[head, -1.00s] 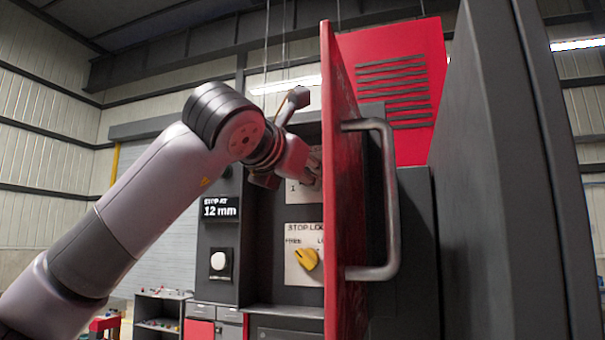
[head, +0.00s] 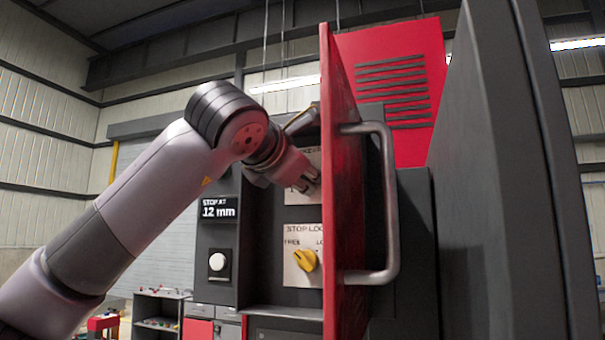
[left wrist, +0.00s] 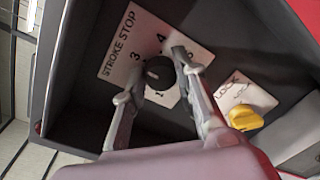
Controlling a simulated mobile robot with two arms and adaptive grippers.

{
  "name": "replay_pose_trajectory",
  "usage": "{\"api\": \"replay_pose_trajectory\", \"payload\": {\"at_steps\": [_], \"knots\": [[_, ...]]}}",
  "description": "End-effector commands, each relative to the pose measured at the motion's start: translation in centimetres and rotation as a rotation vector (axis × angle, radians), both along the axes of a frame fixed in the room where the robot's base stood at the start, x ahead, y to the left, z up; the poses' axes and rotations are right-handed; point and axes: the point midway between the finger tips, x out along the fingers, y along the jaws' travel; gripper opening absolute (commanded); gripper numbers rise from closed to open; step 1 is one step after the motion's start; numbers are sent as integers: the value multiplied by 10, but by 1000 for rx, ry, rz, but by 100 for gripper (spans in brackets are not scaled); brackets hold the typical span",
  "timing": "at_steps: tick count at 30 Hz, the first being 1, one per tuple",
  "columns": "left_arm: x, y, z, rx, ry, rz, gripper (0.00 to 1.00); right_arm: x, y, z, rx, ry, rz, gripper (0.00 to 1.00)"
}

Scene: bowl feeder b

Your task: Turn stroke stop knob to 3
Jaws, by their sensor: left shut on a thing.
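The black stroke stop knob (left wrist: 158,72) sits on a white plate (left wrist: 122,38) marked STROKE STOP, with 3, 4 and 1 legible around it in the left wrist view. I cannot tell clearly which number the knob points to. My left gripper (left wrist: 155,76) has a finger on either side of the knob and is shut on it. In the head view the left gripper (head: 308,184) is at the white plate (head: 300,196), beside the red door, and hides the knob. My right gripper is not in view.
The open red door (head: 342,190) with its grey handle (head: 388,200) stands close to the right of the gripper. Below is the yellow stop lock knob (head: 306,260). A display (head: 219,209) reads STOP AT 12 mm, above a white button (head: 217,262).

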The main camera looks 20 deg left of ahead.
Motion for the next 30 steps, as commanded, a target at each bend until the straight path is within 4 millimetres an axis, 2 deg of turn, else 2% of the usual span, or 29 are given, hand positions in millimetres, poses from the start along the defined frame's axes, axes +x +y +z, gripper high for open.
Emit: {"api": "replay_pose_trajectory", "payload": {"at_steps": [8, 9, 17, 26, 30], "knots": [[-1, -1, 0, 0, -1, -3, 0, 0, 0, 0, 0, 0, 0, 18], [-1, -1, 0, 0, -1, -3, 29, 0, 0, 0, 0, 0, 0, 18], [0, -1, 0, -1, -1, -1, 47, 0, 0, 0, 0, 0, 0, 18], [-1, 0, 0, -1, -1, -1, 47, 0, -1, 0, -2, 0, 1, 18], [-12, 0, 2, -1, -3, -1, 47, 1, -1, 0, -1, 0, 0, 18]]}}
